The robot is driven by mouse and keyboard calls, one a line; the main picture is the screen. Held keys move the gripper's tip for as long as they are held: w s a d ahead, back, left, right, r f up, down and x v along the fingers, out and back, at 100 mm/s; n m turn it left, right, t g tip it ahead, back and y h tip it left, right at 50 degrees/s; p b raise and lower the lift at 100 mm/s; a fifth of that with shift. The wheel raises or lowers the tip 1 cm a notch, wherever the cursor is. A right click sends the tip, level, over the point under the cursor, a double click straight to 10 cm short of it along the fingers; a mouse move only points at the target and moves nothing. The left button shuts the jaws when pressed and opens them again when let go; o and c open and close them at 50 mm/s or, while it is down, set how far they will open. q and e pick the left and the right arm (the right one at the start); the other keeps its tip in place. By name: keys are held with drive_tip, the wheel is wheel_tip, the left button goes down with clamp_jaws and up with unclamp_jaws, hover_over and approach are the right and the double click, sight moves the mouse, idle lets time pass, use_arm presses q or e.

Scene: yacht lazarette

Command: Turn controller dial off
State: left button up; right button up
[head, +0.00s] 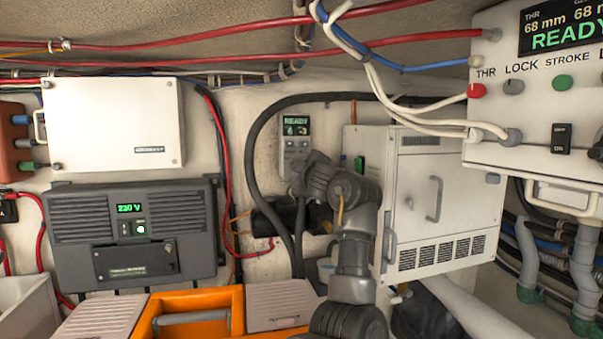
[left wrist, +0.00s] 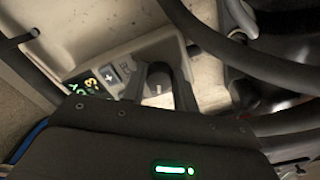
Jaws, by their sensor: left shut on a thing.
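The controller (head: 296,133) is a small grey panel on the back wall, with a lit green display (head: 296,121) that reads READY at its top. In the left wrist view the controller (left wrist: 133,62) shows the display at an angle and a plus button beside the dial. The dark round dial (left wrist: 158,88) has a pale mark on it. My left gripper (head: 298,172) is at the controller's lower part, and in the left wrist view its fingers (left wrist: 163,84) are shut around the dial. In the head view the gripper hides the dial. My right gripper is not in view.
A white cabinet (head: 455,200) stands right of my left arm. Black hoses (head: 262,130) and cables run close around the controller. A dark 220 V unit (head: 85,215) and a white box (head: 115,115) are at left. An orange tray (head: 238,310) lies below.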

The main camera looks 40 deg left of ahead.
use_arm(q)
drive_tip(key=shift+f, duration=0.15)
drive_tip(key=o, duration=1)
drive_tip(key=shift+s+d+r, duration=0.15)
drive_tip(key=shift+s+r, duration=0.1)
drive_tip(key=shift+s, duration=0.15)
drive_tip(key=shift+b+v, duration=2.6)
drive_tip(key=shift+v, duration=2.9)
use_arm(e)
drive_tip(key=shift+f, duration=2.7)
use_arm(q)
drive_tip(key=shift+w+r, duration=0.1)
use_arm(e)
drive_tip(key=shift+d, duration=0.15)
